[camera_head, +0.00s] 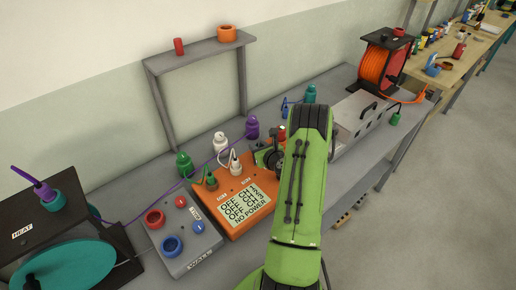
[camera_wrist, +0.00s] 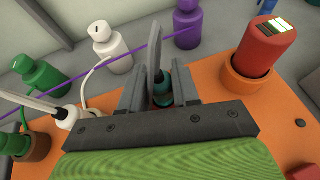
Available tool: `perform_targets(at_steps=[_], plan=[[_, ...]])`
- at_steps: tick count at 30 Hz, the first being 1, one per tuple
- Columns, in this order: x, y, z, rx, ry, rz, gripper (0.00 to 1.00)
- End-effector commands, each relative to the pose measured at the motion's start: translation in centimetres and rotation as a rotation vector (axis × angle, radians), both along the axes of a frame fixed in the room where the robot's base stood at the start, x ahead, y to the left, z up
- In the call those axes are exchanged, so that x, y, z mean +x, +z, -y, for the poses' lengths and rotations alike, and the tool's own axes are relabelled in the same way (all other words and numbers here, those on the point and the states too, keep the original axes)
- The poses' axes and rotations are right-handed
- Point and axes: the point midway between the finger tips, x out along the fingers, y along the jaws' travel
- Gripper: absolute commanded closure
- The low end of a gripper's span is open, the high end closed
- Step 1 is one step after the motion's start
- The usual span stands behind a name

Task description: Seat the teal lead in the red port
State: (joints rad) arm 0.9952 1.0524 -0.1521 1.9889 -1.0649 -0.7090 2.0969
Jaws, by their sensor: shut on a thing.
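My gripper (camera_wrist: 155,95) is shut on the teal lead (camera_wrist: 162,97), whose short teal part shows low between the jaws. A grey tapered piece rises above it between the fingers. The lead is over the orange box; its lower end is hidden by the gripper, so I cannot tell what it touches. In the head view my gripper (camera_head: 267,157) is at the box's far right corner, partly behind my green arm. A red ring-shaped port (camera_head: 154,218) is on the grey WALL box, to the left of the gripper; it looks empty.
The orange box (camera_head: 235,222) reads NO POWER and holds green and white plugs. A red cylinder (camera_wrist: 262,50) stands in an orange ring close right of my gripper. Green, white and purple bottles (camera_head: 252,127) stand behind. A thin purple cable (camera_wrist: 110,72) crosses there. A blue port (camera_head: 172,246) adjoins the red one.

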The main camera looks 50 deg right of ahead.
Motion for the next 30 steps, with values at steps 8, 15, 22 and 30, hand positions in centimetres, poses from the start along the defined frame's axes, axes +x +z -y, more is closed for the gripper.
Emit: perform_targets(at_steps=[8, 15, 22, 30], plan=[[0.0, -0.3, 0.0, 0.0, 0.0, -0.001, 0.57], [0.0, -0.2, 0.0, 0.002, 0.001, -0.001, 0.44], [-0.9, 0.3, -0.2, 0.005, -0.005, -0.003, 0.44], [-7.1, 2.9, -2.3, 0.007, -0.008, -0.002, 0.44]])
